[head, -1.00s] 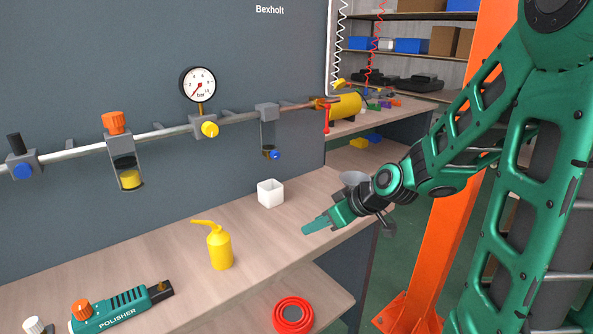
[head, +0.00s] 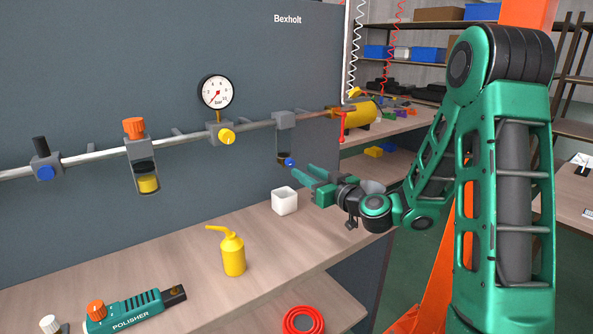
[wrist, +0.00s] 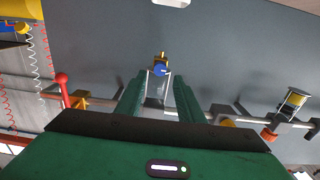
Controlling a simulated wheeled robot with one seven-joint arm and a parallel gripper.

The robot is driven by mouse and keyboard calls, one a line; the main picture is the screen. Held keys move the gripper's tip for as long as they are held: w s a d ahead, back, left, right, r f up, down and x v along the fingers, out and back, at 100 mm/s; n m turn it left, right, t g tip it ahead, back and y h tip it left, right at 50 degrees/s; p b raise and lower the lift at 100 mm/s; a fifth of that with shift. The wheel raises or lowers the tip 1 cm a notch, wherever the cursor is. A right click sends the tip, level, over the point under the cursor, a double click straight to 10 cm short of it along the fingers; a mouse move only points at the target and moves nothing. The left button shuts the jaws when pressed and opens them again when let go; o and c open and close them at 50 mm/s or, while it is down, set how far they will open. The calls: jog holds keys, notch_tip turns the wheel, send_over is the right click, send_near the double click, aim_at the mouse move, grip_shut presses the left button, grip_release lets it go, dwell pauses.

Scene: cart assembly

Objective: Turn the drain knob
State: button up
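The blue drain knob (head: 290,162) sits at the bottom of the clear bowl hanging under the right-hand grey block (head: 284,119) on the wall pipe. In the wrist view the blue knob (wrist: 161,70) shows ahead of and between my two fingers, with a brass-coloured part beyond it. My gripper (head: 309,181) is open and empty, just to the right of and below the knob in the head view. In the wrist view my gripper (wrist: 160,95) has its green fingers spread apart, with a gap to the knob. Whether they touch the bowl cannot be told.
A white cup (head: 285,203) stands on the bench (head: 190,257) below my gripper. A yellow oil can (head: 232,254) and a green polisher (head: 135,310) stand farther left. A red lever (head: 342,127) hangs right of the bowl. A pressure gauge (head: 217,93) is on the pipe.

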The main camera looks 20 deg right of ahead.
aim_at(292, 164)
jog(key=x, duration=0.6)
jog(key=shift+w+a, duration=0.15)
jog(key=shift+w, duration=0.2)
jog(key=shift+s, duration=0.1)
jog(key=c, duration=0.6)
jog(key=m, duration=1.6)
jog(key=shift+d+m, duration=0.25)
jog(key=shift+m, duration=0.15)
jog(key=o, duration=0.8)
jog(key=shift+o, duration=0.2)
jog(key=shift+a, duration=0.1)
jog(key=shift+s, duration=0.1)
